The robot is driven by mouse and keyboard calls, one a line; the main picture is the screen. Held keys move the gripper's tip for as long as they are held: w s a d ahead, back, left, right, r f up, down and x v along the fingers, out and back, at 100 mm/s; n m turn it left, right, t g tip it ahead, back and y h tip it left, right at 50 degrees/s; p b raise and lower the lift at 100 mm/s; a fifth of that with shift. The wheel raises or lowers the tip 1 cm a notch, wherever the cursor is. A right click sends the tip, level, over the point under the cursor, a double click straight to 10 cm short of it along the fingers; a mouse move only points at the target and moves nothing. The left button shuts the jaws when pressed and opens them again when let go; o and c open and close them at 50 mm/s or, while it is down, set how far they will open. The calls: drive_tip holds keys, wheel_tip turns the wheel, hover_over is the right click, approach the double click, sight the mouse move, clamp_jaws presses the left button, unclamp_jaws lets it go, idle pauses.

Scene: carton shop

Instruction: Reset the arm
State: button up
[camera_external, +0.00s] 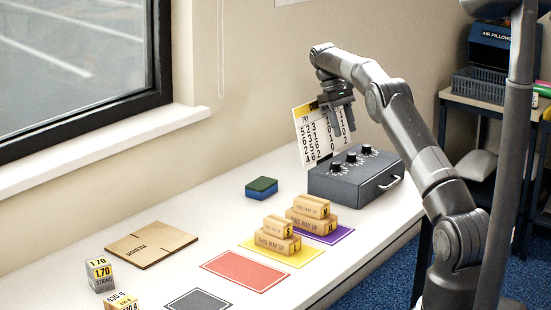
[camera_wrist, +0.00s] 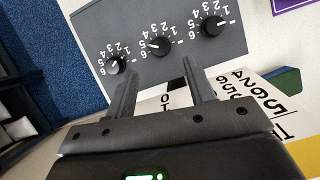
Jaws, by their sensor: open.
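My gripper (camera_external: 337,98) is raised above the back of the white worktable (camera_external: 215,225), near the grey box with three black knobs (camera_external: 350,178). Its fingers point down and are apart, with nothing between them. In the wrist view, my gripper (camera_wrist: 157,78) shows two spread fingers in front of the knob panel (camera_wrist: 160,30). The card also shows below the right finger in the wrist view (camera_wrist: 260,100). I see no contact between gripper and box.
Stacked wooden blocks (camera_external: 276,228) stand on yellow (camera_external: 250,243) and purple mats. A red mat (camera_external: 262,272) and a dark mat (camera_external: 198,302) are empty. A green-blue sponge (camera_external: 262,187), a wooden board (camera_external: 150,245) and weight-marked blocks (camera_external: 100,275) lie leftward. A shelf cart (camera_external: 480,105) stands at right.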

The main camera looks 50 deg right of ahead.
drive_tip(key=shift+a+r, duration=0.1)
idle(0.5)
drive_tip(key=s+a+r+t+h, duration=0.1)
drive_tip(key=s+a+r+t, duration=0.1)
drive_tip(key=a+r, duration=0.95)
drive_tip(key=s+a+r+n+t, duration=0.1)
drive_tip(key=s+a+r+t, duration=0.1)
drive_tip(key=s+a+r, duration=0.3)
drive_tip(key=s+a+r+t, duration=0.1)
drive_tip(key=s+a+r, duration=0.15)
drive_tip(key=a, duration=0.55)
drive_tip(key=s+a+f+t, duration=0.2)
drive_tip(key=s+a+t, duration=0.1)
drive_tip(key=s+a, duration=0.85)
drive_tip(key=s+a+f+t, duration=0.1)
drive_tip(key=s+a+f, duration=0.1)
drive_tip(key=s, duration=0.4)
drive_tip(key=s+a+f+t, duration=0.1)
drive_tip(key=s+a+f, duration=0.1)
drive_tip(key=s+f, duration=0.3)
drive_tip(key=shift+s+a+n, duration=0.15)
drive_tip(key=shift+s+n, duration=0.15)
drive_tip(key=shift+s, duration=0.6)
